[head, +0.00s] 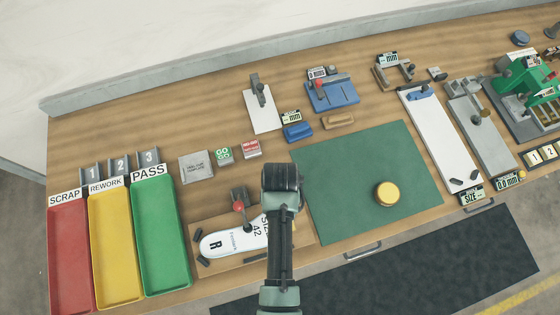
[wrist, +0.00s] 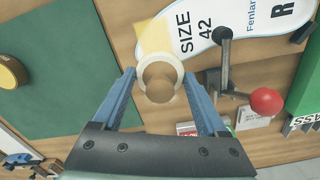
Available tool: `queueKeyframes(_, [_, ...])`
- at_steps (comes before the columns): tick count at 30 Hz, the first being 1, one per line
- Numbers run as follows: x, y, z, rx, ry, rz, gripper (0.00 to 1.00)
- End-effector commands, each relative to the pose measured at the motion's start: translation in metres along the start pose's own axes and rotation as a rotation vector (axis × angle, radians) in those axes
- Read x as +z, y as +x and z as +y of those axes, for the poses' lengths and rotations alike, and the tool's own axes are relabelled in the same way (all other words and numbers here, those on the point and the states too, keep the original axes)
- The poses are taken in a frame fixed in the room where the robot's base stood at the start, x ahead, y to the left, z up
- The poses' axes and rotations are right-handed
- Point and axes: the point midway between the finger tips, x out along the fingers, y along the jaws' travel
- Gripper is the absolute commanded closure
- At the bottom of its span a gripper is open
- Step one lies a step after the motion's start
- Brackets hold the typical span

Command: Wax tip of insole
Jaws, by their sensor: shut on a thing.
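The white insole (head: 233,240), marked SIZE 42, Fenland and R, lies on a wooden board (head: 205,262); it also shows in the wrist view (wrist: 205,25). A clamp with a red ball handle (wrist: 265,101) reaches onto it; the clamp also shows in the head view (head: 239,206). My gripper (wrist: 158,76) is shut on a round wooden knob (wrist: 158,84) with a pale disc-shaped base. The knob is over the insole's tip end; whether it touches cannot be told. A yellow patch (wrist: 154,37) shows beside the pale base. My arm hides the tip in the head view.
A yellow round tin (head: 387,193) stands on the green mat (head: 340,165), right of my arm. Red, yellow and green trays (head: 165,245) lie at the left. Gauges and small blocks stand behind, and fixtures (head: 478,125) at the right. Most of the mat is clear.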

Motion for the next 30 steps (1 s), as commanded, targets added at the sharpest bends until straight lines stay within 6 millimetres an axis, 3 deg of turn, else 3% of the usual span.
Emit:
queueKeyframes(1, [-0.002,-0.010,0.000,0.000,0.000,0.001,0.69])
queueKeyframes(10, [-0.006,-0.034,0.000,0.000,0.000,0.001,0.69])
queueKeyframes(30, [-0.008,-0.032,0.000,0.000,0.000,0.002,0.69])
